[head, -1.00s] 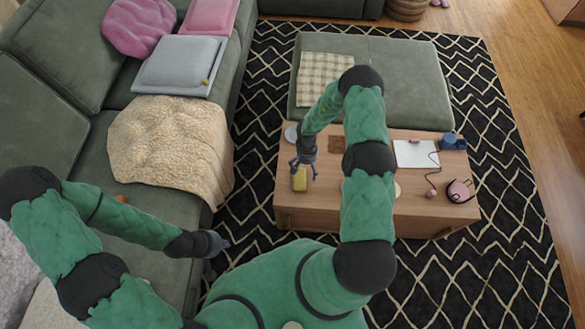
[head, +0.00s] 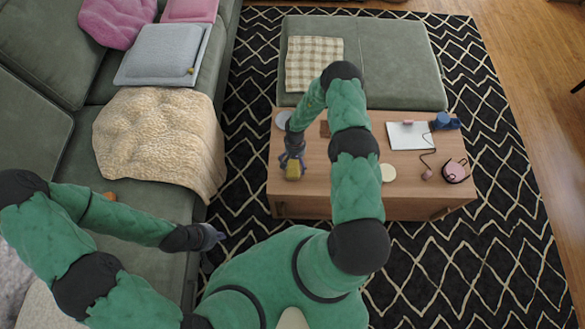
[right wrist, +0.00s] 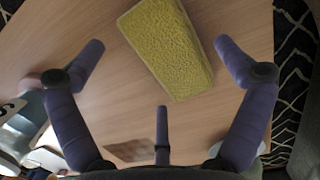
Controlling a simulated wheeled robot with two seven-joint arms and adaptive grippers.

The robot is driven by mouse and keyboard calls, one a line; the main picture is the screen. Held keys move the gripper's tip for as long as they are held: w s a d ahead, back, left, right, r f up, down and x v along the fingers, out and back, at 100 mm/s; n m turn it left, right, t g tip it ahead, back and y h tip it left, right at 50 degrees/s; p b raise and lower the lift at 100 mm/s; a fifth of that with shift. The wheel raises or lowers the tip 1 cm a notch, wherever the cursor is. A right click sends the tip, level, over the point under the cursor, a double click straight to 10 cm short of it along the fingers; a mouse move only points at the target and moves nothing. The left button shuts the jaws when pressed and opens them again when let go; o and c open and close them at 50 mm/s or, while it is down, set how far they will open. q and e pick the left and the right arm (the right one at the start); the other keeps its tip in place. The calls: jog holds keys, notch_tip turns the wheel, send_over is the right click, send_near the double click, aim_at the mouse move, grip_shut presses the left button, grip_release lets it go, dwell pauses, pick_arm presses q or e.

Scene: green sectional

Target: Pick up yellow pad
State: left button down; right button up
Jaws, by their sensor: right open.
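The yellow pad (head: 293,171) lies on the wooden coffee table near its left front corner. In the right wrist view the pad (right wrist: 170,45) is a rough yellow block lying tilted on the table top. My right gripper (head: 292,158) is just above it, with its fingers (right wrist: 160,75) spread around the near part of the pad. The fingers are open and appear apart from the pad. My left gripper (head: 212,237) is low beside the sofa, away from the table; its fingers are too small to judge.
The coffee table (head: 320,180) also holds a white sheet (head: 408,135), a blue object (head: 446,121), a dark-and-pink item (head: 456,171) and a round pale disc (head: 388,172). A green ottoman (head: 400,70) stands behind. The sofa (head: 60,110) is at left, with a cream blanket (head: 160,145).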

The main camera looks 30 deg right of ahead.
aim_at(295, 165)
notch_tip(295, 165, down, 3)
jog(key=shift+s+a+r+b, duration=0.1)
jog(key=shift+s+r+b, duration=0.1)
jog(key=shift+b, duration=0.1)
jog(key=shift+r, duration=0.1)
jog(key=shift+c, duration=0.3)
jog(key=c, duration=0.9)
notch_tip(295, 165, up, 10)
jog(key=p, duration=0.4)
